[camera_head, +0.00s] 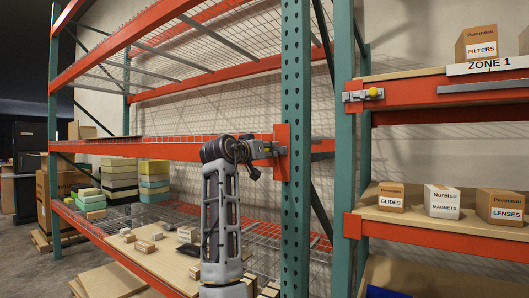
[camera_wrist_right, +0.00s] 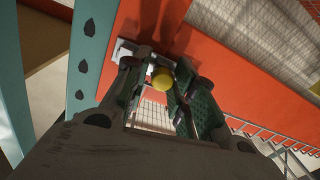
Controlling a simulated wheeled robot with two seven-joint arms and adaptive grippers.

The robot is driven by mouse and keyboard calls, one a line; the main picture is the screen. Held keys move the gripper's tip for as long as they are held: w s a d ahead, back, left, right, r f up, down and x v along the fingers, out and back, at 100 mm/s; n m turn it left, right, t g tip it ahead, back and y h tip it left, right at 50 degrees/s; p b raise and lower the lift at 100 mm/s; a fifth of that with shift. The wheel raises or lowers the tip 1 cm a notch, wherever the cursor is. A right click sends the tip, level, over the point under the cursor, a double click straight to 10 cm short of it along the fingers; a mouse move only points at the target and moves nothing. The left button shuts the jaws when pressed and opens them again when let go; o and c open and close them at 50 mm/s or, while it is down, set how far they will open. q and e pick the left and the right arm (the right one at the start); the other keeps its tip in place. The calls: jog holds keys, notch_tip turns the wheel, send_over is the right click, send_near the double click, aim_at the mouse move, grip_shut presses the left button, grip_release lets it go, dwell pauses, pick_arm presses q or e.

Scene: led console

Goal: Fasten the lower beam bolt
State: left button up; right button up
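In the right wrist view a round yellow bolt head (camera_wrist_right: 162,78) sits at a pale metal bracket on the orange beam (camera_wrist_right: 235,75). The fingers of my right gripper (camera_wrist_right: 165,85) stand on either side of it; I cannot tell whether they touch it. In the head view my right gripper (camera_head: 265,149) is at the right end of the middle orange beam (camera_head: 180,150), by the green upright (camera_head: 295,120); it hides the bolt there. Another yellow bolt head (camera_head: 375,93) shows on the upper beam of the right rack. My left gripper is out of view.
The right rack holds boxes marked GLIDES (camera_head: 390,196), MAGNETS (camera_head: 441,201) and LENSES (camera_head: 499,206), and a FILTERS box (camera_head: 476,44) above. Stacked bins (camera_head: 119,177) and small blocks lie on the left rack. Green uprights stand close to my right arm.

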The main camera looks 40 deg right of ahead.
jog(key=shift+o, duration=1)
jog(key=shift+s, duration=0.15)
jog(key=shift+a, duration=0.1)
jog(key=v, duration=1.1)
jog(key=shift+s+a, duration=0.2)
jog(key=shift+a, duration=0.1)
jog(key=shift+r, duration=0.1)
